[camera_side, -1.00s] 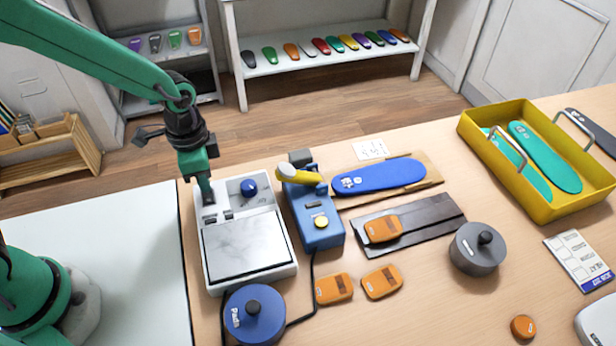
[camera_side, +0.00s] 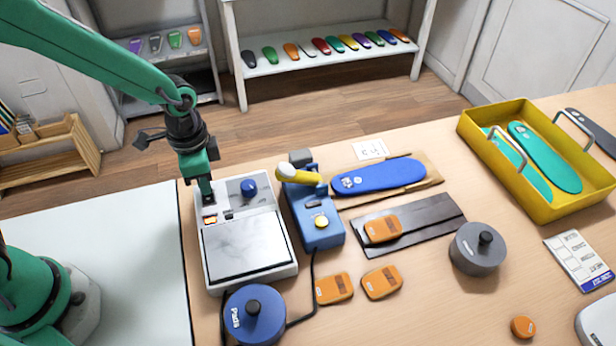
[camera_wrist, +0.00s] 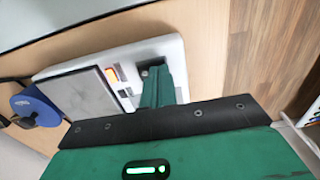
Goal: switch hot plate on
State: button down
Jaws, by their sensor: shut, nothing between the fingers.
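The hot plate (camera_side: 247,250) is a white box with a grey marbled heating surface and a blue knob (camera_side: 249,188) at its far right. Its switch (camera_side: 210,220) sits at the far left of the panel and is lit orange. The switch also glows orange in the wrist view (camera_wrist: 111,75). My gripper (camera_side: 207,199) is shut and empty, with its tips low over the far left of the panel, just behind the lit switch. Whether the tips touch the panel is hidden. In the wrist view, my gripper (camera_wrist: 153,75) covers part of the panel.
A blue press with a yellow handle (camera_side: 318,220) stands just right of the hot plate. A blue round weight (camera_side: 255,315) is in front. Orange pads (camera_side: 382,282), a grey weight (camera_side: 478,250) and a yellow tray (camera_side: 540,205) lie further right. A white mat (camera_side: 120,250) is left.

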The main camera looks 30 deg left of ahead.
notch_tip(320, 180, up, 7)
dwell(1.1)
jog(key=s+a+r+n+t, duration=0.5)
jog(key=s+a+r+n, duration=0.4)
jog(key=s+a+r, duration=0.2)
jog(key=shift+r+t, duration=0.3)
jog(key=shift+r, duration=0.25)
